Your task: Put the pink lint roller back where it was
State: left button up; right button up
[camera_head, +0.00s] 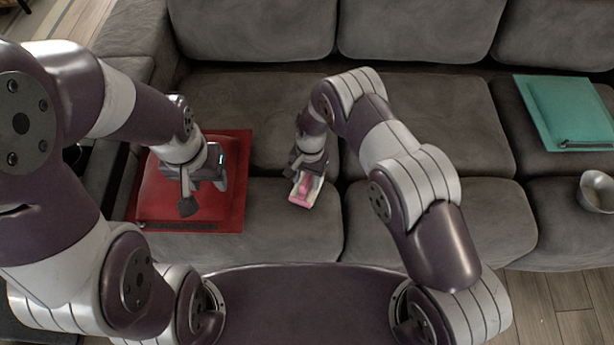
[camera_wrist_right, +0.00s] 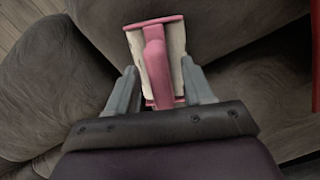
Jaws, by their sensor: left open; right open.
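The pink lint roller (camera_head: 305,190) is on the middle part of the grey sofa seat in the head view, pink with whitish sides. My right gripper (camera_head: 299,165) is right at it. In the right wrist view the lint roller (camera_wrist_right: 157,65) reaches between the two fingers of my right gripper (camera_wrist_right: 161,88), which stand apart with gaps on both sides. My left gripper (camera_head: 203,194) is open and empty above the red cushion (camera_head: 232,150) on the left seat. Part of the lint roller is hidden by my right gripper in the head view.
The grey sofa (camera_head: 450,190) fills most of the view. A teal cushion (camera_head: 568,108) lies on the right seat, with a metal bowl (camera_head: 597,191) in front of it. The seat between the lint roller and the teal cushion has bare room beyond my right arm.

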jog(key=d+r+n+t+p, duration=0.1)
jog(key=d+r, duration=0.2)
jog(key=r, duration=0.7)
jog(key=d+r, duration=0.4)
jog(key=r, duration=0.6)
jog(key=s+d+r+n+t, duration=0.1)
jog(key=s+d+r, duration=0.3)
jog(key=s, duration=0.3)
jog(key=s+d+r+n+t, duration=0.1)
jog(key=s+d+r+n, duration=0.1)
jog(key=s+d+r, duration=0.3)
jog(key=s+d, duration=0.2)
jog(key=s, duration=0.1)
jog(key=shift+s+d+r+n+h, duration=0.15)
jog(key=shift+s+n+h, duration=0.15)
jog(key=shift+h, duration=0.1)
